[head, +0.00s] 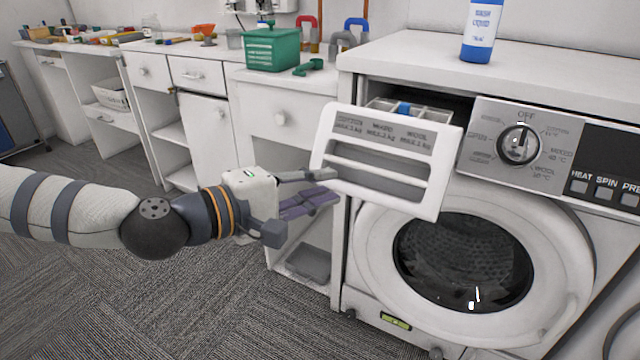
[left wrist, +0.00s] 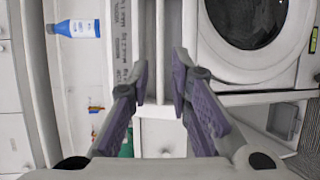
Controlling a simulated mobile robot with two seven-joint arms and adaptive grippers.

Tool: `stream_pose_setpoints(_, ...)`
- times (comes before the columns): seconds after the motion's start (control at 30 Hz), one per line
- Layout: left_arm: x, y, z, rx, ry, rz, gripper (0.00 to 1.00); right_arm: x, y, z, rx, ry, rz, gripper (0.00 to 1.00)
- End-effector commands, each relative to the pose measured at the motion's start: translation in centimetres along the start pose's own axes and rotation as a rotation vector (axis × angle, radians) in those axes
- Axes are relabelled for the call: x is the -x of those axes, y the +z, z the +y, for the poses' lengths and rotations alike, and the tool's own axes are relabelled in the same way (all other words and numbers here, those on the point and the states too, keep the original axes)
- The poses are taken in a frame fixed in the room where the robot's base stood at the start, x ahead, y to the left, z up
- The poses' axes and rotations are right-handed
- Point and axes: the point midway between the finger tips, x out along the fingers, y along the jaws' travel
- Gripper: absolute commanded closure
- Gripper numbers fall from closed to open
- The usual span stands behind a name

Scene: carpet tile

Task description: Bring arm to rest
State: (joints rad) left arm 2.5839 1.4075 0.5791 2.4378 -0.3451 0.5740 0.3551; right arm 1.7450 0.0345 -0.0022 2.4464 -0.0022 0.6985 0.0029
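My left arm (head: 80,212) reaches in from the left. Its gripper (head: 328,184) is at the left edge of the washing machine's pulled-out detergent drawer (head: 427,202). My right gripper is in neither view.
The washing machine (head: 560,240) has its round door shut. A blue and white bottle (head: 482,30) stands on the counter above it. A green basket (head: 271,48) and a green scoop (head: 308,68) are on the left counter. Open carpet floor (head: 130,300) lies below my arm.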

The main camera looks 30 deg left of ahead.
Motion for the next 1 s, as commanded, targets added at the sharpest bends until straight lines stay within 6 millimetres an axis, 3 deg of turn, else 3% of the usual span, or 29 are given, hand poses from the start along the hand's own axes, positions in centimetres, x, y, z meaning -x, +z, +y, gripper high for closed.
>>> stream_pose_setpoints(0.17, 0.0, 0.1, -0.1, -0.002, -0.005, -0.002, 0.81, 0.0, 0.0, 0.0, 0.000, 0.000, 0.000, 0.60)
stream_pose_setpoints(0.23, -0.2, 0.9, -1.5, -0.016, -0.051, -0.021, 0.81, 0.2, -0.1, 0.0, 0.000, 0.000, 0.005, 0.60)
stream_pose_setpoints(0.27, -0.3, 1.7, -2.8, -0.030, -0.091, -0.039, 0.81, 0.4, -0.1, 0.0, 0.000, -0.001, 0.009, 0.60)
stream_pose_setpoints(0.37, 0.5, 5.5, -9.8, -0.107, -0.312, -0.135, 0.81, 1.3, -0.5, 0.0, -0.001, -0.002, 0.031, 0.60)
stream_pose_setpoints(0.4, 1.6, 7.2, -13.3, -0.149, -0.421, -0.184, 0.81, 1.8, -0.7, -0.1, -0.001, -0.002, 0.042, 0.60)
stream_pose_setpoints(0.47, 4.0, 9.4, -18.3, -0.216, -0.580, -0.260, 0.81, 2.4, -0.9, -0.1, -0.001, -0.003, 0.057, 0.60)
stream_pose_setpoints(0.5, 6.2, 10.7, -21.5, -0.266, -0.685, -0.315, 0.81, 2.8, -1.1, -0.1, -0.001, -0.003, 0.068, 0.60)
stream_pose_setpoints(0.57, 10.1, 12.2, -25.7, -0.349, -0.839, -0.402, 0.81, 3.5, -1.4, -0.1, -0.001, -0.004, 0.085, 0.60)
stream_pose_setpoints(0.6, 13.0, 13.0, -28.2, -0.409, -0.937, -0.464, 0.81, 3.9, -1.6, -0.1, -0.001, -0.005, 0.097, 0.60)
stream_pose_setpoints(0.7, 20.4, 13.8, -32.7, -0.571, -1.151, -0.622, 0.81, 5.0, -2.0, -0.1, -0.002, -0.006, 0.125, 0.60)
stream_pose_setpoints(0.83, 27.6, 13.4, -35.3, -0.757, -1.328, -0.794, 0.81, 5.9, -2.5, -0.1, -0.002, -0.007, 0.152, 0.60)
stream_pose_setpoints(0.9, 29.6, 13.0, -35.8, -0.814, -1.373, -0.847, 0.81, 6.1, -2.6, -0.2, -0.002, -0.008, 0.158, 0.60)
stream_pose_setpoints(1.0, 30.6, 12.9, -36.1, -0.846, -1.396, -0.879, 0.81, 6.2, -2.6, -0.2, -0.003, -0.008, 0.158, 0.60)
